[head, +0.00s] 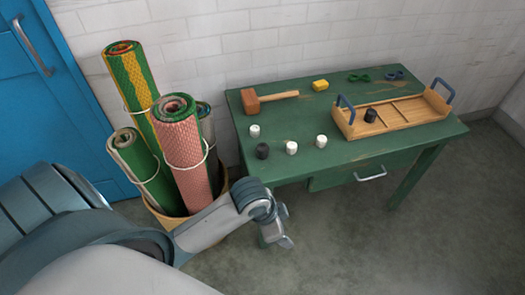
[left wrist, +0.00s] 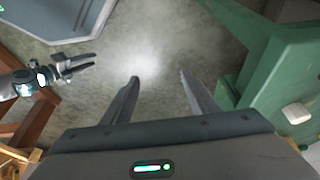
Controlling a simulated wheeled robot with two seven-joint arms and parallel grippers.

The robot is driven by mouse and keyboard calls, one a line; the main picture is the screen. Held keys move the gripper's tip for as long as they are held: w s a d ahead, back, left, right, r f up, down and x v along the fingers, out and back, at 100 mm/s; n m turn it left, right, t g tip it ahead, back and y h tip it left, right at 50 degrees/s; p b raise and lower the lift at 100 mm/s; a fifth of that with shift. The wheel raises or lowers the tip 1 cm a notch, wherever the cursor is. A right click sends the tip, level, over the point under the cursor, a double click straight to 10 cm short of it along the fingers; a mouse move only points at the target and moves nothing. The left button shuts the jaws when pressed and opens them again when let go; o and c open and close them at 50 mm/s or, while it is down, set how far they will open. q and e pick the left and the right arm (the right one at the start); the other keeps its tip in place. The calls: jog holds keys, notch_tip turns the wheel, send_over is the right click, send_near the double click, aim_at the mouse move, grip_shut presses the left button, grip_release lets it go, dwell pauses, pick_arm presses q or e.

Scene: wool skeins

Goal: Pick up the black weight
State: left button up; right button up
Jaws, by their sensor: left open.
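A black weight (head: 262,151) stands on the green table (head: 385,157) near its front left edge. A second black weight (head: 371,115) stands in the wooden tray (head: 415,122). My left gripper (head: 284,227) is in front of the table, below the first black weight and apart from it. In the left wrist view its two fingers (left wrist: 160,85) are spread with only floor between them. Another gripper, my right one (left wrist: 78,62), shows at the left of that view with its fingers apart and nothing seen between them. Neither black weight can be made out there.
White weights (head: 291,147) stand close around the front black weight. A mallet (head: 272,99), a yellow block (head: 320,85), and green (head: 359,77) and blue (head: 396,75) items lie farther back. A basket (head: 163,219) of rolled mats (head: 183,150) stands left of the table.

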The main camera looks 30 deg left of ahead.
pick_arm(q)
jog(key=w+a+r+m+g+y, duration=0.1)
jog(key=w+a+r+m, duration=0.3)
jog(key=w, duration=0.3)
jog(key=w+a+r+m+g+y, duration=0.1)
jog(key=w+a+r, duration=0.35)
jog(key=w, duration=0.25)
jog(key=w+a+r, duration=0.2)
jog(key=a+r, duration=0.3)
jog(key=r, duration=0.2)
jog(key=w+a+r+m+g, duration=0.1)
jog(key=w+a+r, duration=0.2)
jog(key=a+r, duration=0.3)
jog(key=shift+w+a+r+y, duration=0.25)
jog(key=shift+r+y, duration=0.15)
jog(key=shift+r, duration=0.35)
pick_arm(e)
jog(key=shift+w, duration=0.1)
pick_arm(q)
jog(key=shift+f, duration=0.1)
jog(key=p, duration=0.1)
send_over(262, 146)
notch_tip(262, 146, down, 12)
jog(key=shift+r, duration=0.2)
jog(key=shift+f, duration=0.25)
pick_arm(e)
jog(key=shift+s+a+r, duration=0.2)
jog(key=shift+a+r, duration=0.05)
jog(key=shift+a, duration=0.25)
